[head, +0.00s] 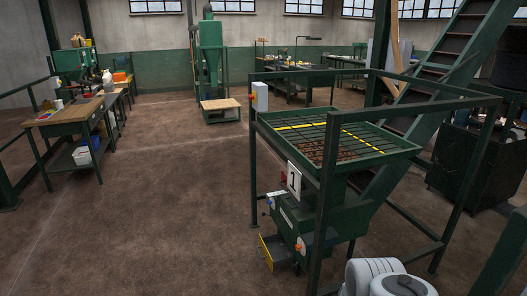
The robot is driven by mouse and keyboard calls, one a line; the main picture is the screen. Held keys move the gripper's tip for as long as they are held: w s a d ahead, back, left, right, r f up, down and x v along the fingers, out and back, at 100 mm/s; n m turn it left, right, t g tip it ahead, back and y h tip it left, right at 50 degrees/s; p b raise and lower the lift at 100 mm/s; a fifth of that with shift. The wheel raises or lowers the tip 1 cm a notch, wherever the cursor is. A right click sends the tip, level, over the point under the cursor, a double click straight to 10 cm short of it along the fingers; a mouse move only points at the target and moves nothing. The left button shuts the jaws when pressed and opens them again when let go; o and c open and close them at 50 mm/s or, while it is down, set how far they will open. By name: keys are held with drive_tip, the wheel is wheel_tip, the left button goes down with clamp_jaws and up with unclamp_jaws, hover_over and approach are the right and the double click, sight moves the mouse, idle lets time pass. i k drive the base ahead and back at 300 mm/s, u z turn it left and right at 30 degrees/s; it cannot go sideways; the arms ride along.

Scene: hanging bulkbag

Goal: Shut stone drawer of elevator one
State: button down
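Elevator one is the green machine with a white plate marked "1" (294,180) below its grated hopper (335,143). Low on its left side, the stone drawer (266,253) shows a yellow front panel. The drawer sticks out to the left from the machine's base, and its dark inside shows behind the panel, so it stands open. A frame post partly covers the machine's base. White and grey rounded links of my arm show at the bottom edge, right of the drawer. My gripper is not in view.
Green frame posts and rails (322,205) surround the elevator. A steep stair (450,60) rises behind it. A workbench (75,115) stands at the left, and a green machine (211,60) at the back. The brown floor (150,220) left of the drawer is clear.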

sight(274, 255)
drive_tip(key=u, duration=0.6)
drive_tip(key=i, duration=2.4)
drive_tip(key=u, duration=0.95)
drive_tip(key=i, duration=0.6)
drive_tip(key=u, duration=0.05)
